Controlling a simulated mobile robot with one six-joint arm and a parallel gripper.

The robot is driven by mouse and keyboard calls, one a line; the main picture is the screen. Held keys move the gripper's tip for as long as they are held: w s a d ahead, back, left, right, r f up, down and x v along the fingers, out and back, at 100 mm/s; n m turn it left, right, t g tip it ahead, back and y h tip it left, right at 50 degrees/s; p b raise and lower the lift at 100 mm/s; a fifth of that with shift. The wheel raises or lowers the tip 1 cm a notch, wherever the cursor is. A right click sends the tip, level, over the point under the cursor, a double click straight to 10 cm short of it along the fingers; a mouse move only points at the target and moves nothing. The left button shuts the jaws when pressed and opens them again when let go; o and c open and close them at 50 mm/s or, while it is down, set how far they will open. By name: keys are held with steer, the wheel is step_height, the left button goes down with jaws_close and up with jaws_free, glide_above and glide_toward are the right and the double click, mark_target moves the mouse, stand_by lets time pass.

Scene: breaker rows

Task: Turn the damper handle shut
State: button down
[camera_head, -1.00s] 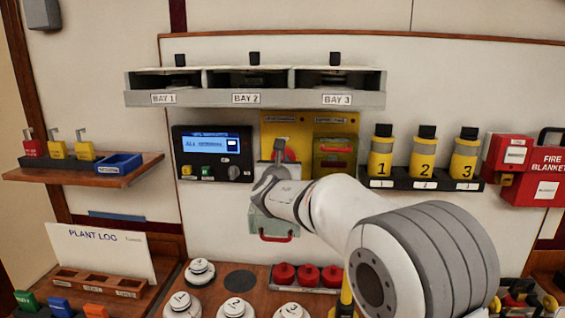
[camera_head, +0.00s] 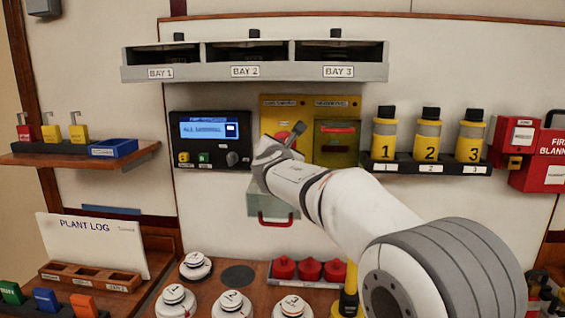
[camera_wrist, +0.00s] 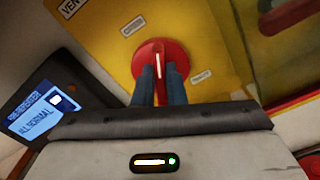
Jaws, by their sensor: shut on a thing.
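The damper handle (camera_wrist: 152,58) is a red round knob with a white line on a yellow panel (camera_wrist: 195,40). It fills the upper middle of the wrist view; in the head view its red edge (camera_head: 283,135) shows partly behind my gripper. My gripper's dark blue fingers (camera_wrist: 160,86) are shut on the handle. One small label (camera_wrist: 132,26) lies up-left of the handle and another (camera_wrist: 201,75) to its right; I cannot read them surely. The white line stands upright in the wrist picture, between the two label directions, while the panel looks tilted.
The display box (camera_head: 210,140) reading "ALL NORMAL" is close left of my gripper. A yellow-green cover with a red bar (camera_head: 337,145) is close right. The bay shelf (camera_head: 255,72) is above, and a grey-green box with a red handle (camera_head: 272,205) hangs below.

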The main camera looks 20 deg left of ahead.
steer(key=m+b, duration=0.4)
steer(key=shift+d+f+m+b, duration=0.1)
steer(key=shift+f+m+b, duration=0.05)
steer(key=shift+m+b, duration=0.15)
stand_by(0.5)
steer(key=c, duration=1.5)
jaws_free()
step_height(320, 180, up, 10)
steer(key=p, duration=0.5)
